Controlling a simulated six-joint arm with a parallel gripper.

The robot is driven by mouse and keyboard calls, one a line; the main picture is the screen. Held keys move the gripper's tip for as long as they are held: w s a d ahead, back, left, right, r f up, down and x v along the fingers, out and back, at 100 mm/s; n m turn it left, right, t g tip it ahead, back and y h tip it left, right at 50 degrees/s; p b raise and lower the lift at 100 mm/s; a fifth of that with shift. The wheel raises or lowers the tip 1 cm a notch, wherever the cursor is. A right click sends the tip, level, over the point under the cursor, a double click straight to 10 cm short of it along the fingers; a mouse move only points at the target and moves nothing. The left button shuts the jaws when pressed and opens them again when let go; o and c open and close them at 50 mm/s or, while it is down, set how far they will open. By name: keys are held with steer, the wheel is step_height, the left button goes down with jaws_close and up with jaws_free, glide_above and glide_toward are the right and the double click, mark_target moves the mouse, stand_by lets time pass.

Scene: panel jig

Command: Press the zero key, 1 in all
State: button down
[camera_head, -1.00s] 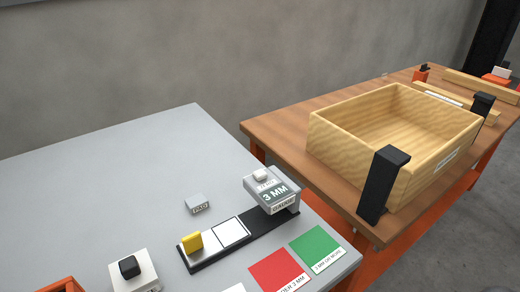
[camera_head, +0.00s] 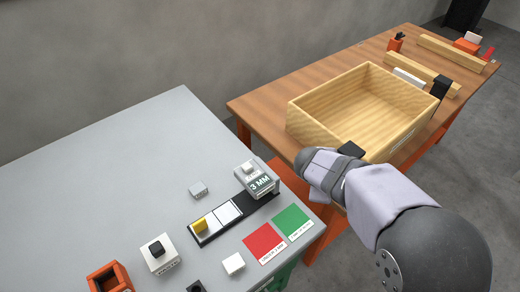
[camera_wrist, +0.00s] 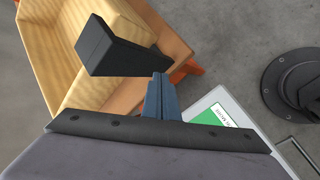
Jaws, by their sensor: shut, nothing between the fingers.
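The gauge (camera_head: 254,184) with a "3 MM" display stands at the right end of a black base strip on the grey table. A small whitish key (camera_head: 248,167) sits on its top; its lettering is too small to read now. My gripper (camera_wrist: 160,80) shows in the wrist view with its fingers together and empty, over the gap by the table corner. In the head view my arm comes in from the right, and its end is right of the gauge, apart from it, near the wooden box. The fingertips are not clear there.

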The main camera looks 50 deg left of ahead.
steer(key=s+a+r+n+y+p, duration=0.2)
steer(key=s+a+r+n+p, duration=0.45)
steer(key=a, duration=0.55)
step_height(320, 180, up, 6)
steer(key=n+y+p, duration=0.3)
steer(key=p, duration=0.2)
glide_above(246, 170)
steer(key=shift+a+f+t, duration=0.15)
steer(key=shift+t, duration=0.15)
steer(key=shift+f, duration=0.15)
step_height(246, 170, down, 7)
steer(key=b, duration=0.5)
steer(key=shift+f, duration=0.2)
steer(key=shift+f+b, duration=0.6)
steer(key=shift+b, duration=0.1)
steer(key=shift+f+b, duration=1)
steer(key=shift+b, duration=0.15)
stand_by(0.6)
steer(key=shift+r, duration=0.15)
steer(key=shift+r+p, duration=0.7)
steer(key=shift+r, duration=0.2)
